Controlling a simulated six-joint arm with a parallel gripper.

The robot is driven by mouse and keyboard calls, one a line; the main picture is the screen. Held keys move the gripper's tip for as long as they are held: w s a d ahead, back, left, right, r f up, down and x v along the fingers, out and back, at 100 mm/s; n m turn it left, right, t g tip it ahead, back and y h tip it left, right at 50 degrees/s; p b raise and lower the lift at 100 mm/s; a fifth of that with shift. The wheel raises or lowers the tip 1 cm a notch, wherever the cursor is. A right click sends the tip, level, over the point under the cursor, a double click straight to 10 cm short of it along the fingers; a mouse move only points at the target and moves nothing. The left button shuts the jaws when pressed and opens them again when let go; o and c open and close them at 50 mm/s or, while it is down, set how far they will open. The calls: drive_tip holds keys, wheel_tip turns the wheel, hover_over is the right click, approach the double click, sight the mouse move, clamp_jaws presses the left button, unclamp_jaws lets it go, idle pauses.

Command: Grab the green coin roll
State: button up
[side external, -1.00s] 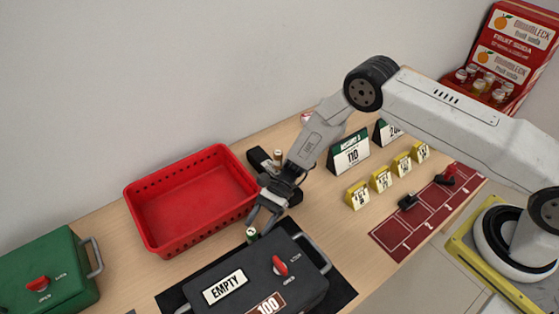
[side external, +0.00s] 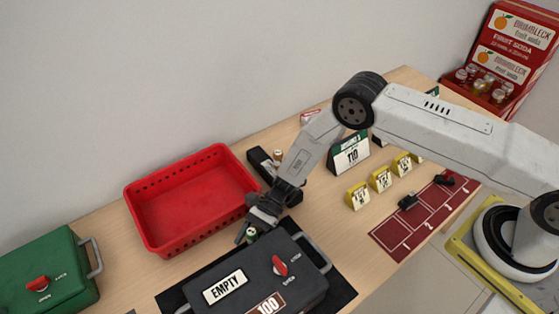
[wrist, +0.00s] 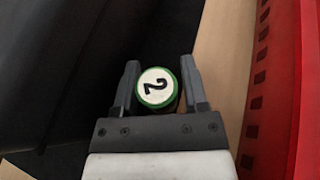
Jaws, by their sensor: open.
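The green coin roll (side external: 251,234) stands upright behind the dark case, near the red basket's right front corner. In the wrist view the roll (wrist: 156,88) shows a white end marked "2" with a green rim. My gripper (side external: 248,232) points down at it, and in the wrist view my gripper (wrist: 158,90) is open with one finger on each side of the roll. A narrow gap shows between the roll and the left finger; the right finger is very close, and I cannot tell whether it touches.
A red basket (side external: 137,206) stands left of the gripper. A dark case (side external: 250,262) labelled "EMPTY" and "100" is in front, on a black mat (side external: 341,290). A black holder (side external: 258,160) is behind. A green case (side external: 70,262) is at far left.

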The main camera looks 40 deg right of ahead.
clamp_jaws()
drive_tip(key=shift+r, duration=0.2)
wheel_tip(320, 180, up, 18)
drive_tip(key=shift+f, duration=0.2)
idle(0.9)
idle(1.0)
